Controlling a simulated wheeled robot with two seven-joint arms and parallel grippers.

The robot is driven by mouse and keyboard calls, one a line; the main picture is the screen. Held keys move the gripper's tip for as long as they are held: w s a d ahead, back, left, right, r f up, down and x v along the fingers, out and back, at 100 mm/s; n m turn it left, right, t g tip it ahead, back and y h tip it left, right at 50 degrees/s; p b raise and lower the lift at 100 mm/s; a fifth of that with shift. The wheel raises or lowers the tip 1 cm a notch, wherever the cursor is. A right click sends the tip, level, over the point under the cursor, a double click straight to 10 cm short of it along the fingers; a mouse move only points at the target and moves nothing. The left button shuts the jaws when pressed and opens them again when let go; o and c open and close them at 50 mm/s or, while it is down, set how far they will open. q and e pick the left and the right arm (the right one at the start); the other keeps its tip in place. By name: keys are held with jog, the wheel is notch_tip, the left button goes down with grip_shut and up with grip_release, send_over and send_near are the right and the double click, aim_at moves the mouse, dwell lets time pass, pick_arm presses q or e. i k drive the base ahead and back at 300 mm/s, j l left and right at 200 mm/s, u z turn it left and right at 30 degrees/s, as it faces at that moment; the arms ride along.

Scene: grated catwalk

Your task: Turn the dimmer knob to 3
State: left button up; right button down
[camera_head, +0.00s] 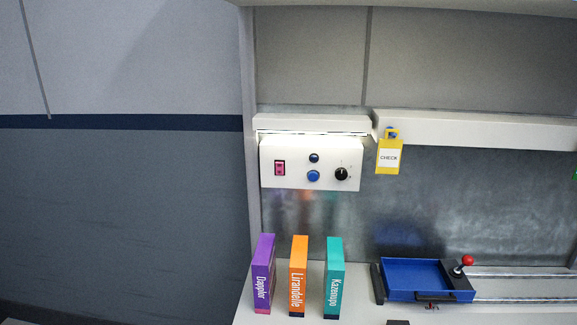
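The dimmer knob (341,174) is a small round black knob at the right end of a white control panel (312,183) on the back wall. A light mark shows on the knob, but its exact direction and the scale marks around it are too small to read. The panel also carries a red rocker switch (280,168) at left and two blue buttons, the upper one dark (314,158) and the lower one brighter (313,175). Neither of my grippers is in view.
Purple (262,275), orange (298,277) and teal (334,277) boxes stand upright below the panel. A yellow CHECK tag (389,169) hangs right of it. A blue tray (413,280) with a red-knobbed lever (467,261) sits by rails at lower right. Space before the panel is clear.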

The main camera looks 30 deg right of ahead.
aim_at(341, 173)
jog(key=z, duration=1.3)
